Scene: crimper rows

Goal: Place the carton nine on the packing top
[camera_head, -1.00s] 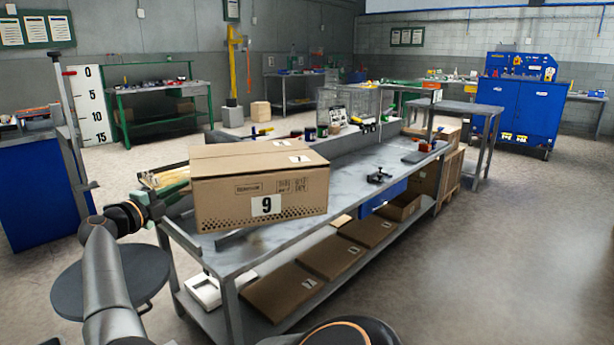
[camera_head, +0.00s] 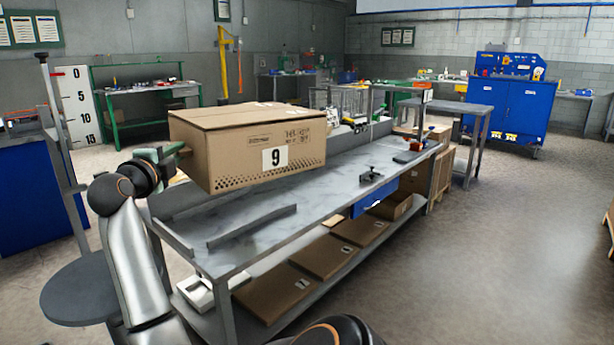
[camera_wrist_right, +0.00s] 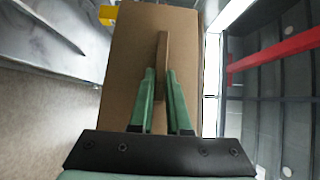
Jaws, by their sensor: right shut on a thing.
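Carton nine (camera_head: 235,150) is a closed brown box with a white label "9". It hangs above the near end of the packing top (camera_head: 310,205), a grey marbled bench surface, with a gap below. My right gripper (camera_head: 180,150) is at the carton's left side. In the right wrist view, the green fingers of the right gripper (camera_wrist_right: 161,75) are shut on a narrow brown upright strip on the carton (camera_wrist_right: 185,50). The far side of the carton is hidden. My left gripper is not in view.
An angled metal strip (camera_head: 250,226) lies on the near end of the top. A small dark clamp-like tool (camera_head: 370,175) stands further along. Flat cartons (camera_head: 325,257) lie on the lower shelf. The middle of the top is clear.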

